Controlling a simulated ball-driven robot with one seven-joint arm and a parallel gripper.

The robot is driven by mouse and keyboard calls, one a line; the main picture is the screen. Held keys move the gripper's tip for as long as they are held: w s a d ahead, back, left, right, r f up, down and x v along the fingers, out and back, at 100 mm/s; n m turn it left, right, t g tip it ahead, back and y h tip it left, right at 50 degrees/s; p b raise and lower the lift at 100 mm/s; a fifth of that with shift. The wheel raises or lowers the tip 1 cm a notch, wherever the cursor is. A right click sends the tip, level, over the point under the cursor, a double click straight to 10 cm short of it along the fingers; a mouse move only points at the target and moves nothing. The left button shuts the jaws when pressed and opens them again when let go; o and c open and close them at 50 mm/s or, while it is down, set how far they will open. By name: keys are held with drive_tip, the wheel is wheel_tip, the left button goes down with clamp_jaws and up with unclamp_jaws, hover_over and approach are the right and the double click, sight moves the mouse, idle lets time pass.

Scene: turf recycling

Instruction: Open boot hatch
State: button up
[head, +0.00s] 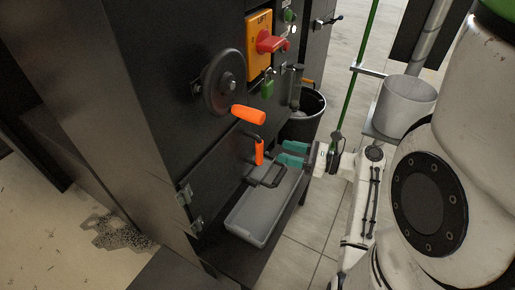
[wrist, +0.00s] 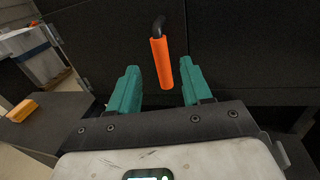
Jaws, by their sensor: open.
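The boot hatch (head: 215,175) is a dark panel low on the black machine. It looks closed, with metal hinges (head: 188,203) on its left edge. Its upright orange handle (head: 259,152) is near the right side. My gripper (head: 281,152) is open, its teal fingers pointing at the hatch from the right of the handle. In the wrist view, the orange handle (wrist: 161,64) appears between the two open fingers, ahead of my gripper (wrist: 160,80). They look apart from it; the exact depth gap is hard to tell.
A grey tray (head: 245,222) with a black handle sits on a ledge below the hatch. Above are a handwheel (head: 224,82) with an orange grip and a red switch (head: 270,42). A black bin (head: 305,118) stands behind my gripper. Tiled floor (head: 295,262) is clear in front.

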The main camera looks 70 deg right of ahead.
sight(259, 146)
drive_tip(key=w, duration=0.9)
drive_tip(key=shift+w+d, duration=0.2)
clamp_jaws()
